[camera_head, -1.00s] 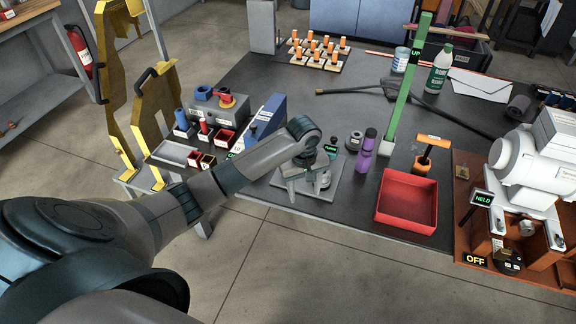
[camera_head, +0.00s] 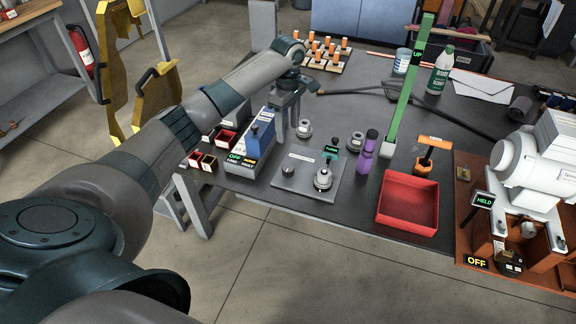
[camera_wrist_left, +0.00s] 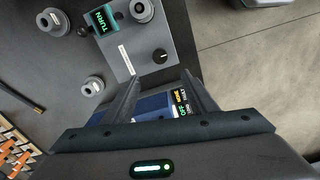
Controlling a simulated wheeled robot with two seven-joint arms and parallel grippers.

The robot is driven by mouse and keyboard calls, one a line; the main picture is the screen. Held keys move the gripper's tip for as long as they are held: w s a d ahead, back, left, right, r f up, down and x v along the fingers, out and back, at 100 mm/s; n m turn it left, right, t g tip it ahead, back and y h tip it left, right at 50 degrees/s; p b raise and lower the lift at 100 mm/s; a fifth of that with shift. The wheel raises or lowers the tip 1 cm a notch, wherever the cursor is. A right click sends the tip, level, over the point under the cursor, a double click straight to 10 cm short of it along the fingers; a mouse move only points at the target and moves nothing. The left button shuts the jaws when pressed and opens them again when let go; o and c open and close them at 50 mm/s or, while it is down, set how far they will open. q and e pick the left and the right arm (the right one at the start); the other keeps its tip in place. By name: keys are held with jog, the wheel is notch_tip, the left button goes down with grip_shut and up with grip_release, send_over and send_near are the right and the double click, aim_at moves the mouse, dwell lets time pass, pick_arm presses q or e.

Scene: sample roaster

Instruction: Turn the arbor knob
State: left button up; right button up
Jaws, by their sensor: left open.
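A grey plate (camera_head: 300,187) lies near the table's front edge. It carries a small dark knob (camera_head: 288,171) at its left and a round silver fitting (camera_head: 323,179) at its right. My left gripper (camera_head: 284,128) is open, pointing down behind the plate, beside the blue-topped box (camera_head: 262,135). Its fingers (camera_wrist_left: 161,84) are apart and empty, clear of the knob. My right gripper is out of view.
A purple bottle (camera_head: 368,148), a red tray (camera_head: 407,205) and a tall green post (camera_head: 406,95) stand to the right of the plate. Round grey pieces (camera_head: 304,128) sit behind it. Orange-topped pegs (camera_head: 325,55) stand at the back.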

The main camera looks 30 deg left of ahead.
aim_at(288, 168)
pick_arm(q)
jog(key=shift+f, duration=0.2)
notch_tip(288, 168, down, 16)
jog(key=shift+r+p, duration=0.1)
jog(key=shift+p, duration=0.65)
jog(key=shift+f, duration=0.6)
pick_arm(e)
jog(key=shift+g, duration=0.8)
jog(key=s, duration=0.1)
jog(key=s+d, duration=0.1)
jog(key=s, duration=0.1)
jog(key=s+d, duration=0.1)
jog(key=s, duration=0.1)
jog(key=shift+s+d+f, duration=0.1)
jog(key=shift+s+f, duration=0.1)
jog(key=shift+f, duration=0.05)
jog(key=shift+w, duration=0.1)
